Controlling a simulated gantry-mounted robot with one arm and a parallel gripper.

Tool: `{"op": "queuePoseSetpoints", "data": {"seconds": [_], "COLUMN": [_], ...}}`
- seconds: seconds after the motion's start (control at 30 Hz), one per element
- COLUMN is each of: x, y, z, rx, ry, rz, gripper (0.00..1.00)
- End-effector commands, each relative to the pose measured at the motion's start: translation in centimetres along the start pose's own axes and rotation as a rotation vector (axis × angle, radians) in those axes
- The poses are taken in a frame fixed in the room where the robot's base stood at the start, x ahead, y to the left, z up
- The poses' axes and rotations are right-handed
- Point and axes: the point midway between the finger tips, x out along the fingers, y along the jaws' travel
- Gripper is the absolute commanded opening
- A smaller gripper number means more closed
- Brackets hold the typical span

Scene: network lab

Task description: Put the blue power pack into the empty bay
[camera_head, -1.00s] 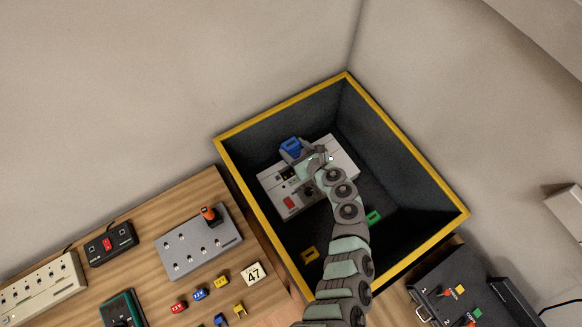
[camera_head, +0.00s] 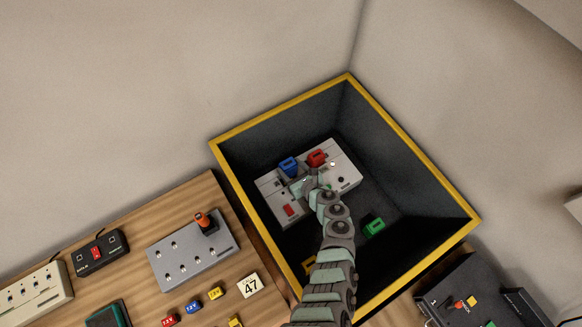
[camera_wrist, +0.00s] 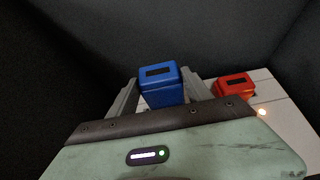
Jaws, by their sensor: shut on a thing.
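The blue power pack (camera_head: 288,165) is at the far edge of a light grey panel unit (camera_head: 348,172) inside the deep dark bin. My gripper (camera_head: 293,178) is shut on it. In the wrist view, the blue pack (camera_wrist: 161,88) stands between my two grey fingers, its dark-slotted top face showing. A red pack (camera_head: 317,158) sits in the panel just to its right, beside a small lit lamp; the wrist view shows this red pack (camera_wrist: 234,88) too. The empty bay is not clearly visible. My gripper hides the blue pack's lower end, so I cannot tell whether it is seated.
The bin's yellow rim (camera_head: 411,157) and dark walls surround my arm. A green pack (camera_head: 375,226) and a yellow pack (camera_head: 309,264) lie apart from the panel in the bin.

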Motion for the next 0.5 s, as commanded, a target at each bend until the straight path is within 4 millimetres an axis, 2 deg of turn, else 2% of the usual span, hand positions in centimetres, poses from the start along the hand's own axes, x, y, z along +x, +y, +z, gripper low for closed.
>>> {"op": "queuePoseSetpoints", "data": {"seconds": [0.5], "x": [1.6], "y": [-0.1], "z": [-2.8], "rx": [0.002], "ry": [-0.001], "rz": [-0.001], "gripper": [0.00]}}
